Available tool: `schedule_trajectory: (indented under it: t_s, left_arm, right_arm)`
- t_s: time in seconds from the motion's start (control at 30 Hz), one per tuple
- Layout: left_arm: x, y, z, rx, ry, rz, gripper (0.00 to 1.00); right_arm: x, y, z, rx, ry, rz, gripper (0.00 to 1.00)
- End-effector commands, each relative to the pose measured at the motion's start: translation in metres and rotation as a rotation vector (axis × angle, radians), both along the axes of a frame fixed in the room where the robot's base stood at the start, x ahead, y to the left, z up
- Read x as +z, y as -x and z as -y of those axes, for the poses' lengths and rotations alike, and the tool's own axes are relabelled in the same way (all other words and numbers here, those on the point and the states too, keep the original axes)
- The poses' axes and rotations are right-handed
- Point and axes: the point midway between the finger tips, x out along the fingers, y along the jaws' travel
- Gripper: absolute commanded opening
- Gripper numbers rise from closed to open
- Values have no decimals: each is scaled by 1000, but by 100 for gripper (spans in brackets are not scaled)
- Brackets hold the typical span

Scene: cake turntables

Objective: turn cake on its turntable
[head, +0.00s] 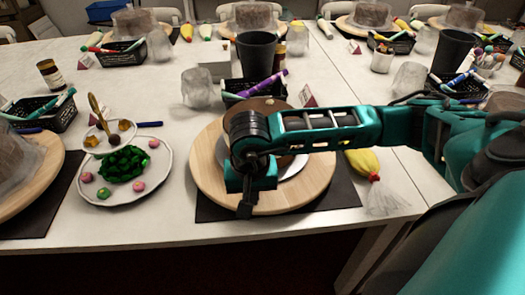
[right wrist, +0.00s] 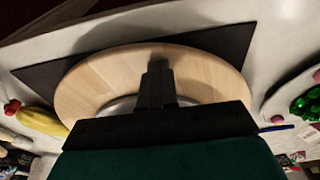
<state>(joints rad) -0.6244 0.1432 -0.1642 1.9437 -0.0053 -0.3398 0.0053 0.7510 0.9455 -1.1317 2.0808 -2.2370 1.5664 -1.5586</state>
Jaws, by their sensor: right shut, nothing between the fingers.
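The round wooden turntable (head: 205,170) sits on a dark mat (head: 335,197) near the table's front edge. A brown cake (head: 265,104) stands on a silver board (head: 290,166) on it, mostly hidden behind my right arm. My right gripper (head: 244,209) points down at the turntable's front rim, shut and empty. In the right wrist view the shut fingers (right wrist: 158,75) lie over the pale wood of the turntable (right wrist: 90,82); I cannot tell whether they touch it. The cake is hidden there by the gripper body. My left gripper is not in view.
A white plate (head: 160,180) with green and pink sweets stands left of the turntable. A yellow piping bag (head: 363,162) lies to the right. Behind are a black basket of pens (head: 235,97), a dark cup (head: 257,52) and a clear cup (head: 197,88). Another turntable (head: 55,183) is far left.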

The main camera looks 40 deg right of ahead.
Motion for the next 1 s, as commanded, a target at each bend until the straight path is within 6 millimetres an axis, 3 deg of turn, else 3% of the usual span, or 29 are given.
schedule_trajectory:
  t_s: [0.2, 0.6, 1.0]
  left_arm:
    - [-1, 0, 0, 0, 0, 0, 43]
    - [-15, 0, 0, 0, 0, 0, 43]
    - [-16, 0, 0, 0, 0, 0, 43]
  right_arm:
    - [-1, 2, 4, 0, 1, -1, 0]
    - [-1, 33, 48, -1, 2, -1, 0]
    - [0, 36, 52, 0, 0, 0, 0]
